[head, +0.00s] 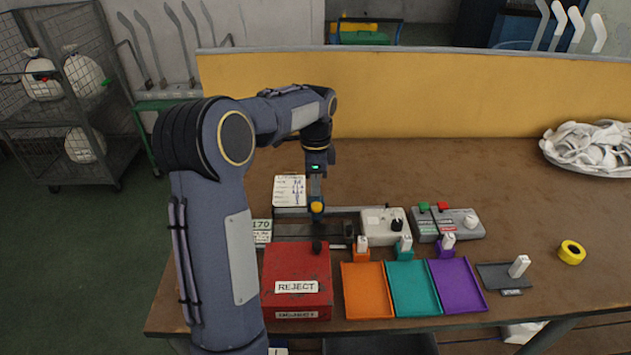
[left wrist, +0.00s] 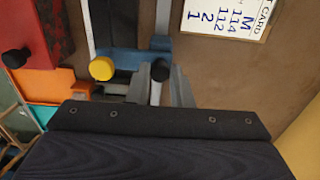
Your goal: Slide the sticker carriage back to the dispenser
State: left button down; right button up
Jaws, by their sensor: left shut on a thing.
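My left gripper (head: 317,193) reaches down over the rail (head: 290,212) behind the red box. In the left wrist view its grey fingers (left wrist: 162,92) are shut around a pale post with a black knob (left wrist: 160,70). A blue block, apparently the sticker carriage (left wrist: 128,58), lies beside the post on the rail. A yellow knob (head: 316,208) stands just in front of the gripper and also shows in the left wrist view (left wrist: 102,68). The off-white box with a black dial, apparently the dispenser (head: 376,228), stands to the right, apart from the gripper. My right gripper is out of view.
A red REJECT box (head: 296,262) stands in front of the rail. Orange (head: 366,290), teal (head: 413,288) and purple (head: 457,286) trays lie beside it. A grey control box (head: 447,225) is right of the dispenser. A card (head: 289,190) stands behind the rail.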

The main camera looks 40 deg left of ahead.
pick_arm(q)
jog(key=w+d+p, duration=0.2)
jog(key=w+d, duration=0.1)
jog(key=w+d+p, duration=0.2)
jog(key=d, duration=0.1)
jog(key=w+d+p, duration=0.2)
jog(key=w+d, duration=0.1)
jog(key=d, duration=0.1)
jog(key=shift+w+r, duration=0.2)
jog(key=shift+w, duration=0.15)
jog(key=shift+w+d+f, duration=0.1)
jog(key=shift+w+d, duration=0.1)
jog(key=shift+d, duration=0.15)
jog(key=c, duration=1.3)
grip_release()
jog(key=shift+w+d, duration=0.1)
notch_tip(320, 180, up, 8)
jog(key=shift+f, duration=0.15)
